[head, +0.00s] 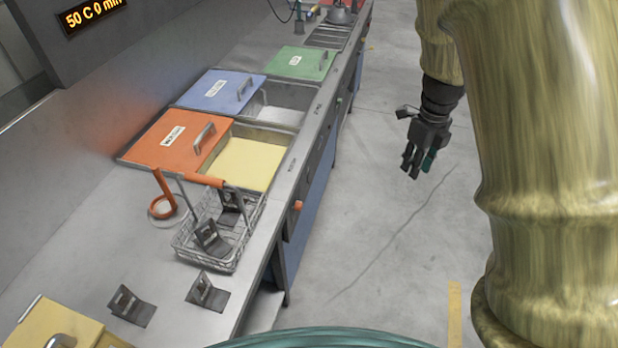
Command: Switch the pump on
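No part in view is clearly marked as the pump or its switch. An orange knob (298,205) sits on the bench's front panel, below the yellow-filled tank (243,163). Faint labels run along the front edge, too small to read. My gripper (418,168) hangs over the floor to the right of the bench, pointing down, well apart from the knob. Its fingers look spread, with nothing between them.
A wire basket (187,249) with an orange handle and dark brackets stands on the bench (95,235). Orange (165,140), blue (213,88) and green (300,63) lids lie behind. A display (92,15) reads 50 C 0 min. The aisle floor (385,235) is clear.

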